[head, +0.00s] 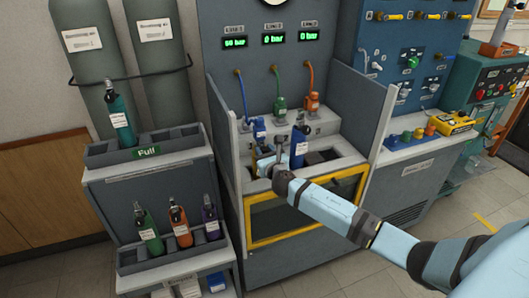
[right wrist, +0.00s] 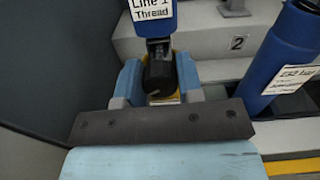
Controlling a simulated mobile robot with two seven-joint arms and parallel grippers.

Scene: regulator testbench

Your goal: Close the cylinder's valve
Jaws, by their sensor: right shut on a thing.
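The blue regulator (head: 259,130) labelled "Line 1 Thread" hangs at the left of the bench; its lower part shows in the right wrist view (right wrist: 151,16). Below it is a black valve knob (right wrist: 159,75), with something yellow partly visible behind. My right gripper (right wrist: 159,80) is shut on the black knob, one light-blue finger on each side. In the head view the right gripper (head: 267,160) is at the left slot of the bench, and the cylinder under it is mostly hidden. A blue cylinder (head: 299,146) stands tilted just right of the gripper. My left gripper is not in view.
The displays read about 60 bar (head: 235,43), 0 bar (head: 273,39) and 0 bar (head: 308,36). Green (head: 280,103) and orange (head: 312,102) regulators hang behind. Grey side panels flank the bench. A rack (head: 175,160) with several cylinders stands left.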

